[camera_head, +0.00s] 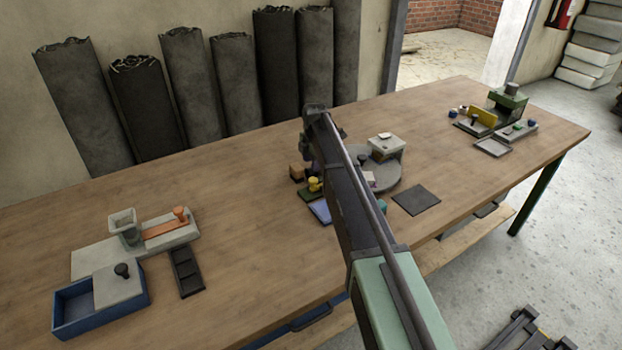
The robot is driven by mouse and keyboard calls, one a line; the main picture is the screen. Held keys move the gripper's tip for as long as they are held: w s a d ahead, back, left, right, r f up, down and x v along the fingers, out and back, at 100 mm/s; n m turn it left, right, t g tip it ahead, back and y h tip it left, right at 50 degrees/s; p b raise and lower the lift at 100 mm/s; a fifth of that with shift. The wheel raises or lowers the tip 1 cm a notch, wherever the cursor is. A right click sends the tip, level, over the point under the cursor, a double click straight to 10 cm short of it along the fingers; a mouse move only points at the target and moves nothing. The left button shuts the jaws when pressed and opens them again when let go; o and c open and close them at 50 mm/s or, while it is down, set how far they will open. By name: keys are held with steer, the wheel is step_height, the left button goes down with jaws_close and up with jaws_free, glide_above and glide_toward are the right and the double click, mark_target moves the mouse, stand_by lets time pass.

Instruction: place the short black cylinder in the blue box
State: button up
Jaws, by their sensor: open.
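The blue box (72,312) stands at the front left of the table. Its left part is open and looks empty. A grey lid (117,289) with a black knob (122,270) covers its right part. A small black cylinder-like piece (362,159) shows by the grey round disc (388,183) at mid-table; I cannot tell for sure that it is the short black cylinder. My gripper (310,163) is open, over the middle of the table left of the disc. My arm link hides much of it, and its fingertips are not clear.
A grey block with a cup (123,223) and an orange bar stands behind the box. A black slotted tray (186,272) lies right of it. Yellow (315,184) and blue pieces lie near my gripper. A dark mat (416,199) lies right.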

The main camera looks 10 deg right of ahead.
step_height(320, 180, down, 5)
steer(key=b, duration=0.4)
steer(key=shift+w, duration=0.1)
steer(key=shift+r, duration=0.2)
steer(key=c, duration=0.7)
step_height(320, 180, up, 20)
steer(key=p, duration=2)
steer(key=shift+p, duration=0.3)
